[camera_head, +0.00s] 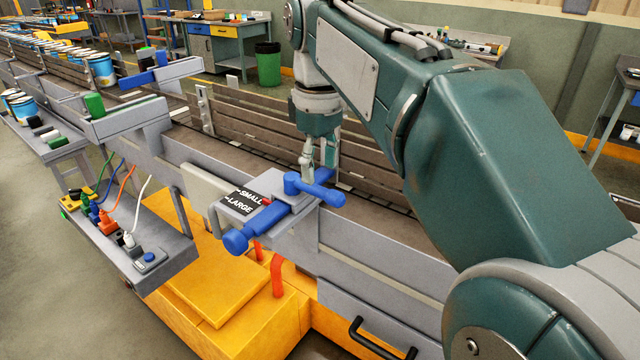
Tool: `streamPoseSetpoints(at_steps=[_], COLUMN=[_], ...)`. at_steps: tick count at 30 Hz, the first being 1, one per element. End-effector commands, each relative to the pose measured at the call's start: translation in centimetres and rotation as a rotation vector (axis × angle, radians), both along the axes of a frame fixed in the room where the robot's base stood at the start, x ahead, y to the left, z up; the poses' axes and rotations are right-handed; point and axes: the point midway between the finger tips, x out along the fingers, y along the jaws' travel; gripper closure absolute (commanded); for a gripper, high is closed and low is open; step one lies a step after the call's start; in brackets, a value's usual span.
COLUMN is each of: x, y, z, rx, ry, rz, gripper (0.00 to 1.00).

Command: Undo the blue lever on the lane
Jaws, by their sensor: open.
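The blue lever (318,191) is a short bar with a round pivot end, on a grey bracket at the near side of the lane (375,258). A larger blue handle (262,222) runs diagonally beside it, next to a black plate (245,200) reading SMALL and LARGE. My gripper (309,178) points down just behind the blue lever, at the lane's edge. Its fingers look close to the lever, but I cannot tell whether they touch it. The lever partly hides the fingertips, and nothing shows held between them.
Slatted side rails (255,120) run behind my gripper. A grey shelf with coloured plugs and cables (140,250) stands left of the lever. A yellow base (215,280) with red pipes lies below. Blue cans (102,70) stand on the line at far left.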

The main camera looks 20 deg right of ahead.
Motion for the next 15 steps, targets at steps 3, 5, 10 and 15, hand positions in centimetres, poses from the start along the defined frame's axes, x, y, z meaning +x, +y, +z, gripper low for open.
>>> streamPoseSetpoints(at_steps=[3,5,10,15], x=[-0.1,0.0,0.0,0.0], y=[0.0,0.0,0.0,0.0], z=[-1.9,-2.6,-3.8,-3.9], rx=[0.000,0.000,0.001,0.001], ry=[0.001,0.000,-0.001,-0.001], rz=[-0.001,-0.001,-0.001,-0.001], gripper=[0.37,0.37,0.37,0.37])
